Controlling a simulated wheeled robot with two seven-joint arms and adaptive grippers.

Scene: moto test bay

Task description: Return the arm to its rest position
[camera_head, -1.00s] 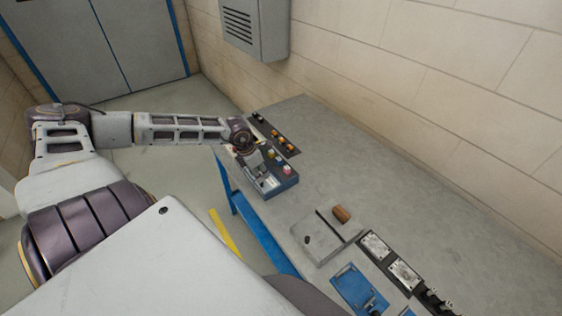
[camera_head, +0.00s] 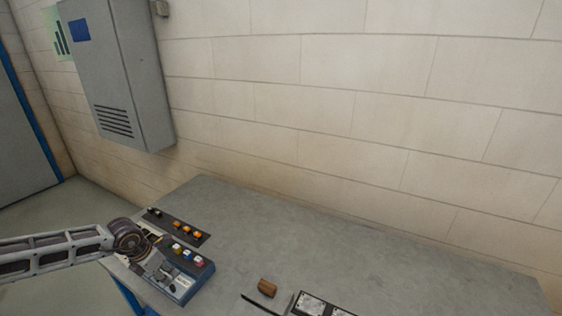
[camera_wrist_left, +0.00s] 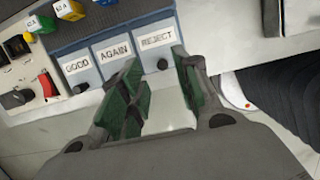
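My left arm (camera_head: 55,250) comes in from the left in the head view and reaches over the near left corner of the grey bench. My left gripper (camera_head: 166,275) is over the blue-grey button box (camera_head: 206,271) and partly hides it. In the left wrist view, the gripper (camera_wrist_left: 155,68) has its green-padded fingers apart, with nothing between them. The fingertips are near the GOOD, AGAIN and REJECT labels (camera_wrist_left: 116,48) of the box; I cannot tell whether they touch it. My right gripper is in neither view.
A dark strip with orange knobs (camera_head: 187,231) lies behind the box. A brown block (camera_head: 267,287) and white plates (camera_head: 310,304) are at the bench's front. A grey cabinet (camera_head: 117,70) hangs on the block wall. The bench (camera_head: 370,270) is clear at right.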

